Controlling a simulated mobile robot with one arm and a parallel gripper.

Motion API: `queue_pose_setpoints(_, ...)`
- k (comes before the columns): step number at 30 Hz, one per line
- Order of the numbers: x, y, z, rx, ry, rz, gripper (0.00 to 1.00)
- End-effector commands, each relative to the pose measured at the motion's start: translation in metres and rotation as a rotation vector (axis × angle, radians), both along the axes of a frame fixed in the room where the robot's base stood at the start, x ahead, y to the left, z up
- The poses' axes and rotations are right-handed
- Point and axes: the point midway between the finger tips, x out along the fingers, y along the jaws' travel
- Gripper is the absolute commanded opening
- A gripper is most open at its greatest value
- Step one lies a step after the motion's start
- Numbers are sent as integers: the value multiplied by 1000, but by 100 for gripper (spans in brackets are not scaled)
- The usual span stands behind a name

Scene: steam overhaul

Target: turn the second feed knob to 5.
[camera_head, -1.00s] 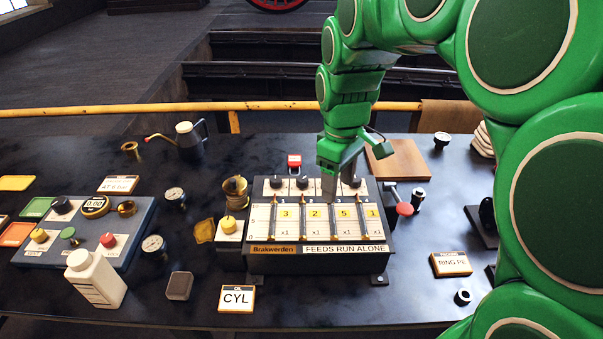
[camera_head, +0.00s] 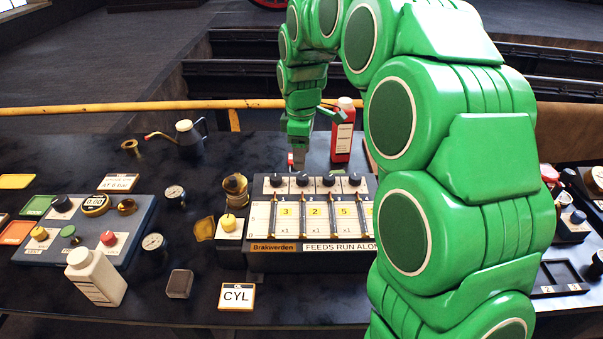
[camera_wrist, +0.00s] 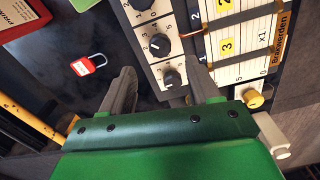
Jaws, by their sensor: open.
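The feed panel (camera_head: 262,240) stands mid-bench, labelled "FEEDS RUN ALONE", with a row of dark knobs along its back. The second feed knob (camera_head: 302,180) is second from the left; the yellow tile below it reads 2. The wrist view shows this knob (camera_wrist: 158,45) beyond the first knob (camera_wrist: 170,77), with dial numbers around each. My gripper (camera_head: 299,164) is just behind the knob row, open and empty. In the wrist view, the first knob appears between the spread fingertips (camera_wrist: 162,69); I cannot tell their height above it. My arm hides the panel's right end.
A red padlock (camera_wrist: 88,65) lies behind the panel, close to my gripper. A red bottle (camera_head: 343,135) stands behind it to the right. A small unit with a yellow knob (camera_head: 228,222) adjoins the panel's left side. A yellow rail (camera_head: 100,111) runs behind the bench.

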Motion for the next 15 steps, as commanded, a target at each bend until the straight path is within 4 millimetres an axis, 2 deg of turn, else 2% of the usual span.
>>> queue_pose_setpoints(15, -1, -1, -65, 0, 4, -2, 61)
